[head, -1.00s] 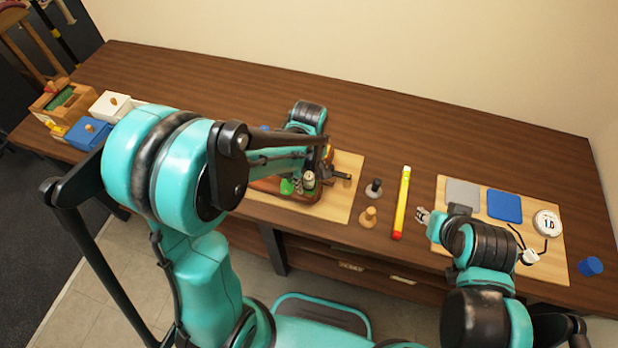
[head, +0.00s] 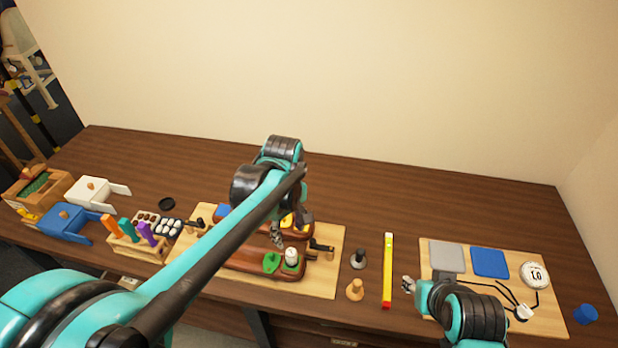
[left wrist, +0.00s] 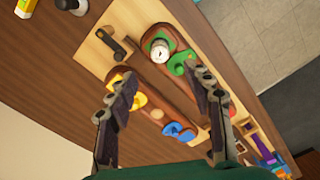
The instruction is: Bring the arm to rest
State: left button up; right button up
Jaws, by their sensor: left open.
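My left gripper (head: 292,228) is open over the pale wooden board (head: 322,284) in the middle of the table. In the left wrist view its two fingers (left wrist: 160,90) are spread with nothing between the tips. Below them lie brown wooden blocks (head: 245,262) with a green piece (head: 271,263), a white-topped round piece (head: 291,257), a yellow piece (left wrist: 127,98) and a blue piece (left wrist: 178,131). I cannot tell how far above them the fingers are. My right gripper (head: 408,284) is at the left edge of the right-hand board; its jaws are too small to judge.
A dark peg (head: 358,259), a wooden peg (head: 355,291) and a yellow-red bar (head: 388,270) stand or lie between the boards. The right board holds a grey pad (head: 447,257), a blue pad (head: 490,263) and a white dial (head: 535,274). Drawers and coloured handles fill the left. The table's back is clear.

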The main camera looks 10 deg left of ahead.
pick_arm(q)
jog(key=s+a+f+m+t+b, duration=0.2)
jog(key=s+m+t+b, duration=0.1)
jog(key=s+m, duration=0.2)
jog(key=s+a+f+m+t+b, duration=0.2)
jog(key=s+m+t+b, duration=0.1)
jog(key=s+m+t, duration=0.1)
jog(key=shift+s+a+f+m, duration=0.3)
jog(key=shift+s+m, duration=0.35)
jog(key=shift+m, duration=0.55)
dwell(1.0)
